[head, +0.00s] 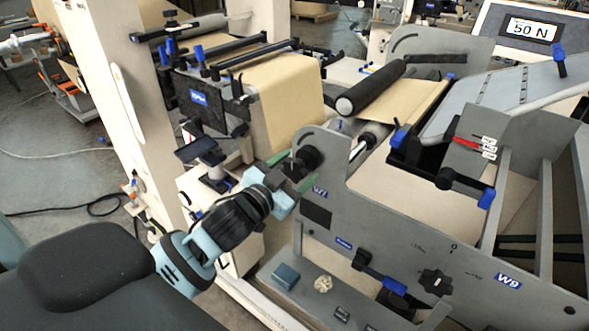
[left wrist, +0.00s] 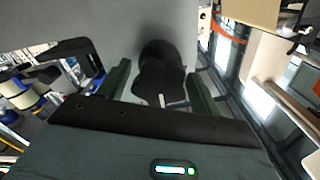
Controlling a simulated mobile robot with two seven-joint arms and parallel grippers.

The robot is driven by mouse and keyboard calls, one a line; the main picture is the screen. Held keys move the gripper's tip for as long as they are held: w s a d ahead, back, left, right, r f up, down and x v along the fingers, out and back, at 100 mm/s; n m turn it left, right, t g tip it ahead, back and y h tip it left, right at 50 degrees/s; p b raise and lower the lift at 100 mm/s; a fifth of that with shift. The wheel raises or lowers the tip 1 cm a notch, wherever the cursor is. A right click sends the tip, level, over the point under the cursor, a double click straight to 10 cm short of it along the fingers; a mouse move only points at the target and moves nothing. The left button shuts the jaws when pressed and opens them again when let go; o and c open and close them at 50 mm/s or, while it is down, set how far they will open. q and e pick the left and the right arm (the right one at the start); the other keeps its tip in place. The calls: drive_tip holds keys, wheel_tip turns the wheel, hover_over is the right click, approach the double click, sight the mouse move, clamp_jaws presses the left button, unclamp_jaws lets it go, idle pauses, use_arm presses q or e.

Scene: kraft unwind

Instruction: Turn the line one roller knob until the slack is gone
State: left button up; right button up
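The black knob (head: 307,157) sits on the grey side plate by the W1 label (head: 320,192). In the left wrist view the knob (left wrist: 160,82) has a wide grip with a pale mark, and it lies between my fingers. My left gripper (head: 291,171) is open, with one green finger on each side of the knob. In the left wrist view the gripper (left wrist: 160,88) shows small gaps beside the knob; contact cannot be made out. Brown kraft web (head: 283,95) hangs over the rollers behind. My right gripper is not in view.
A display (head: 532,29) reads 50 N. A second, star-shaped black knob (head: 435,282) is on the lower panel near the W9 label (head: 508,280). A blue-grey box (head: 285,276) lies on the ledge below the plate. A white machine column (head: 118,100) stands left of the gripper.

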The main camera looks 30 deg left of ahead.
use_arm(q)
drive_tip(key=c, duration=0.7)
drive_tip(key=shift+o, duration=0.2)
drive_tip(key=shift+m+p, duration=0.65)
drive_tip(key=shift+m, duration=0.95)
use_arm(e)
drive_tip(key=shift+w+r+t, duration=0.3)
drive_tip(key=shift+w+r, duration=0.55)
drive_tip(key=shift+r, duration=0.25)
use_arm(q)
drive_tip(key=shift+r+m, duration=0.1)
drive_tip(key=shift+m, duration=0.4)
drive_tip(key=shift+m+p, duration=0.6)
drive_tip(key=shift+m, duration=0.5)
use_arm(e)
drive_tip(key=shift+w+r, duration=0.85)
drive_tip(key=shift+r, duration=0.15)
use_arm(q)
drive_tip(key=shift+m+p, duration=0.6)
drive_tip(key=shift+m, duration=1)
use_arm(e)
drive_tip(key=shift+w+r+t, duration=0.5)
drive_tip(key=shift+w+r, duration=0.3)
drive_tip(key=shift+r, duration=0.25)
